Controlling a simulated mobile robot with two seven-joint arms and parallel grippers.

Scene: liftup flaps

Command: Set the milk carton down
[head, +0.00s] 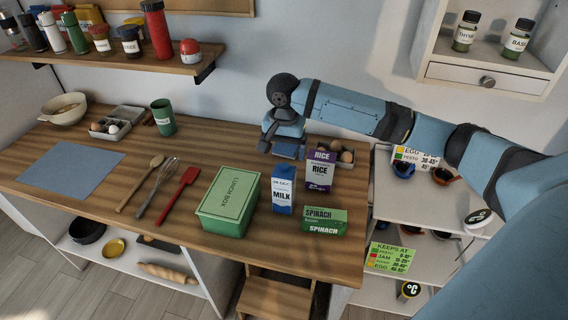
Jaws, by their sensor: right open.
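The blue and white milk carton (283,197) stands upright on the wooden counter (150,216), between the green lunch box (229,201) and the purple rice box (320,172). My right gripper (283,153) is behind the carton, toward the wall, pointing down over the counter. It is open and apart from the carton, with nothing seen in it. Its fingers show only small and dark. My left gripper is not in view.
A green spinach box (324,221) lies in front of the rice box, near the counter's right end. A green cup (163,118) stands farther back.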

